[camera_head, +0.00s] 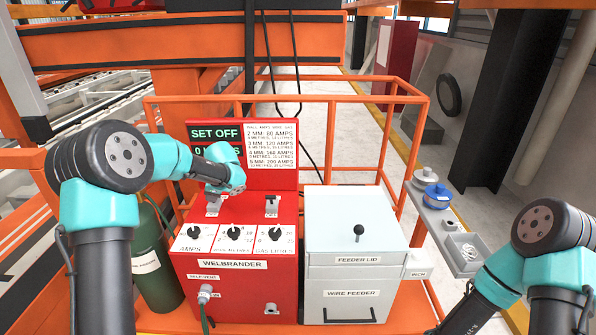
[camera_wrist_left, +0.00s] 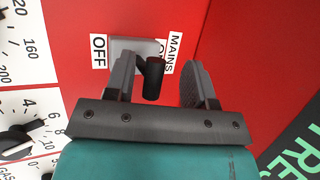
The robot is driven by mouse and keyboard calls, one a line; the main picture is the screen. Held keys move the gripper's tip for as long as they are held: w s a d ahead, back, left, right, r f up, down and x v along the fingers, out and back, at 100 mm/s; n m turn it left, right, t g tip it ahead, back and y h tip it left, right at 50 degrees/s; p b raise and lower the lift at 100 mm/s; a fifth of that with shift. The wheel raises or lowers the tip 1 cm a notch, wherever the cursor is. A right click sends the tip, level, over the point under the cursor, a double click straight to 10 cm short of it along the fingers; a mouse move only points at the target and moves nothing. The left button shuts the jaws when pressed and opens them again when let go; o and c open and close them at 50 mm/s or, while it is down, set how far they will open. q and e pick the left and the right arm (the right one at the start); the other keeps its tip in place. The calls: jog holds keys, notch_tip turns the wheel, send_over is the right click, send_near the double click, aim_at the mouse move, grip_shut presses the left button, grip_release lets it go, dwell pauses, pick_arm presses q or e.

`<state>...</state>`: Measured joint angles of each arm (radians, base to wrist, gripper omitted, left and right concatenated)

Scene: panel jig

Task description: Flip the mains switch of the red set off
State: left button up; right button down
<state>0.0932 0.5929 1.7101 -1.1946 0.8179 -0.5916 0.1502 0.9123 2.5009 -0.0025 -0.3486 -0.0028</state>
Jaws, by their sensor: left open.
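The red set (camera_head: 240,275), labelled WELBRANDER, stands in the middle of the head view, its display reading SET OFF on the top line. In the left wrist view the mains switch is a black lever (camera_wrist_left: 155,80) on a grey plate (camera_wrist_left: 125,45), between an OFF label and a partly hidden MAINS label. My left gripper (camera_wrist_left: 156,65) is open, one finger on each side of the lever; contact cannot be told. In the head view my left gripper (camera_head: 214,190) is over the set's top left and covers most of the switch. My right gripper is out of frame.
Another small switch (camera_head: 271,206) sits right of the mains switch. Three dials (camera_head: 233,231) line the front slope. The white wire feeder (camera_head: 352,250) stands to the right, a green cylinder (camera_head: 158,260) to the left. Orange rails (camera_head: 330,100) surround the set.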

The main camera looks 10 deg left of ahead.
pick_arm(q)
jog(key=shift+w+a+f+g+h, duration=0.15)
jog(key=shift+w+g, duration=0.15)
jog(key=shift+g, duration=0.3)
jog(key=shift+w+d+g+h, duration=0.15)
jog(key=shift+w+g, duration=0.15)
jog(key=shift+g, duration=0.3)
jog(key=shift+r+m, duration=0.3)
jog(key=shift+r, duration=0.05)
jog(key=w+v, duration=0.1)
jog(key=v, duration=1.6)
jog(key=s+d+f+n+t+h, duration=0.1)
jog(key=s+d+n+h, duration=0.1)
jog(key=d, duration=0.9)
jog(key=s+d+f+n+t+h, duration=0.1)
jog(key=s+d+f+n+h, duration=0.1)
jog(key=d, duration=0.9)
jog(key=shift+d+n+h, duration=0.35)
jog(key=shift+n+h, duration=0.15)
jog(key=shift+h, duration=0.3)
jog(key=shift+o, duration=0.4)
